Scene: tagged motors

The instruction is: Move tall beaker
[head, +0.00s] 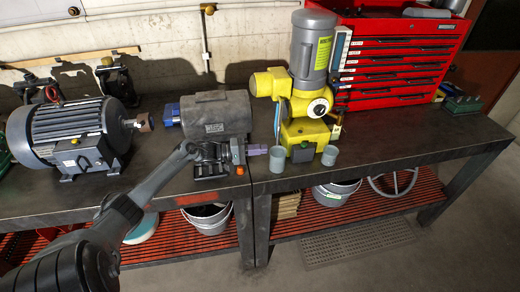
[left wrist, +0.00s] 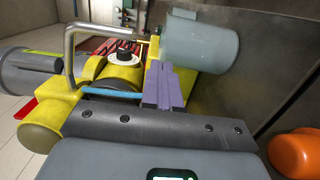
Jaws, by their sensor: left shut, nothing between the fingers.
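A grey beaker (head: 277,160), the taller-looking of two grey cups, stands upright on the bench in front of the yellow machine. In the left wrist view a grey beaker (left wrist: 200,42) shows just beyond my fingertips, slanted in the picture. My left gripper (head: 259,150) is at the beaker's left side, its purple fingers pointing right. The fingers are shut together with nothing between them, as the left wrist view (left wrist: 161,84) also shows. I cannot tell whether the tips touch the beaker. The second grey cup (head: 330,155) stands further right. My right gripper is not in view.
A grey motor (head: 80,135) sits at the left. A red tool chest (head: 395,60) stands behind. The bench (head: 420,140) is mostly clear at the right.

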